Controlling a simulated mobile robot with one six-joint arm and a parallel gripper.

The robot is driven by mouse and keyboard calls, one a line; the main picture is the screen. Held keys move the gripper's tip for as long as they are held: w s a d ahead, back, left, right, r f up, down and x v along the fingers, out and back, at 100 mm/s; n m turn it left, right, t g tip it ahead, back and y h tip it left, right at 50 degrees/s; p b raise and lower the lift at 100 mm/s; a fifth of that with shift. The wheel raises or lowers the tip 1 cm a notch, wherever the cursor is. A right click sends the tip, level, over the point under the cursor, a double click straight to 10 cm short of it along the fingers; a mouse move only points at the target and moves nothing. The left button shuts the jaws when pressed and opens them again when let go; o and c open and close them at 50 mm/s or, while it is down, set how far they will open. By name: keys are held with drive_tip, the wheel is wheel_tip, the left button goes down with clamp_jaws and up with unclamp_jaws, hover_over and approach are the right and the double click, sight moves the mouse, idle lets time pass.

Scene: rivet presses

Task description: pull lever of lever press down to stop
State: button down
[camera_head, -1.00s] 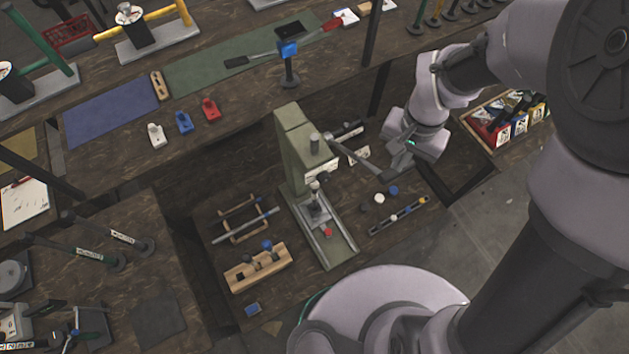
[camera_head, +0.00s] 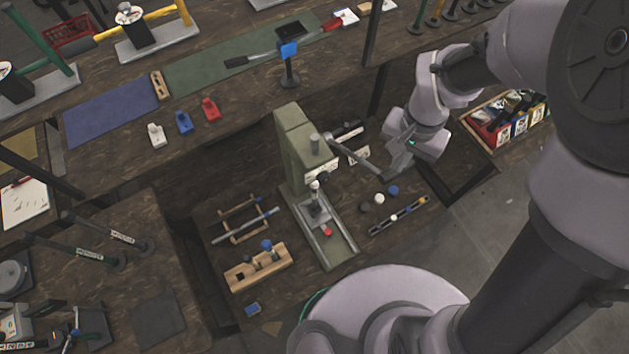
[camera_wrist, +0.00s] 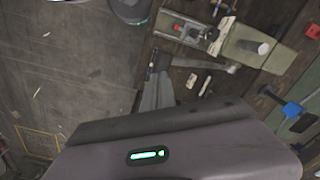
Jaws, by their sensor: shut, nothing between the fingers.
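The lever press (camera_head: 292,150) is a grey-green column on a long base, on the lower bench in the middle of the head view. Its lever (camera_head: 356,158) is a grey bar running from the head out to the right and sloping down towards its end. My gripper (camera_head: 393,172) is shut and empty at the lever's outer end, seeming to touch it; exact contact is unclear. In the wrist view the press (camera_wrist: 258,48) is at upper right, the lever (camera_wrist: 212,64) reaches left, and my gripper's fingertips (camera_wrist: 160,62) are at its end.
A wooden block with knobs (camera_head: 258,270) and a rack with a rod (camera_head: 243,220) lie left of the press. Small round pieces (camera_head: 379,198) and a dark strip (camera_head: 398,215) lie right of it. A bin box (camera_head: 505,120) stands at far right. Open floor lies at lower right.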

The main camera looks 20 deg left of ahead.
sight(398, 177)
drive_tip(key=shift+f+b, duration=1.1)
drive_tip(key=shift+s+d+f+b, duration=0.25)
drive_tip(key=shift+d+f+b, duration=0.05)
drive_tip(key=shift+f+b, duration=0.45)
drive_tip(key=shift+s+d+f+b, duration=0.25)
drive_tip(key=shift+d+f+b, duration=0.05)
drive_tip(key=shift+f+b, duration=0.35)
drive_tip(key=shift+s+d+f+b, duration=0.2)
drive_tip(key=shift+d+f+b, duration=0.05)
drive_tip(key=shift+f+b, duration=0.5)
drive_tip(key=shift+s+d+f+b, duration=0.2)
drive_tip(key=shift+d+f+b, duration=0.05)
drive_tip(key=shift+f+b, duration=0.45)
drive_tip(key=shift+s+d+f+b, duration=0.15)
drive_tip(key=shift+d+f+b, duration=0.05)
drive_tip(key=shift+f+b, duration=0.6)
drive_tip(key=shift+s+d+f+b, duration=0.15)
drive_tip(key=shift+d+f+b, duration=0.05)
drive_tip(key=shift+f+b, duration=0.55)
